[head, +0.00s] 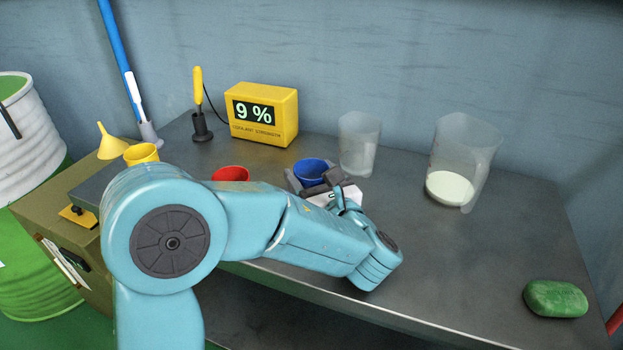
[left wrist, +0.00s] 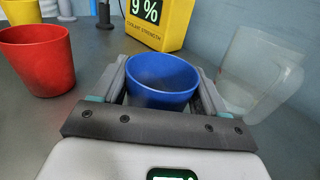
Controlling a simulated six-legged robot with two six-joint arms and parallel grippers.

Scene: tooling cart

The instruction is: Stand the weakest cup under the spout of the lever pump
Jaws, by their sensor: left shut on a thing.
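A blue cup (head: 311,171) stands upright on the grey cart top. My left gripper (left wrist: 160,95) is shut on it, one finger on each side, as the left wrist view shows. In the head view my left arm hides part of the gripper and cup. A red cup (left wrist: 38,62) stands to the left of the blue one; its top shows in the head view (head: 231,174). A yellow cup (head: 141,153) is further left, partly behind my arm. A yellow meter (head: 262,115) at the back reads 9 %. I see no lever pump or spout clearly. My right gripper is not in view.
A clear empty jug (head: 359,140) stands behind and right of the blue cup. A larger jug (head: 466,150) holds white liquid. A green soap-like block (head: 555,298) lies front right. A yellow probe (head: 199,92) stands in a dark holder. The cart's right middle is clear.

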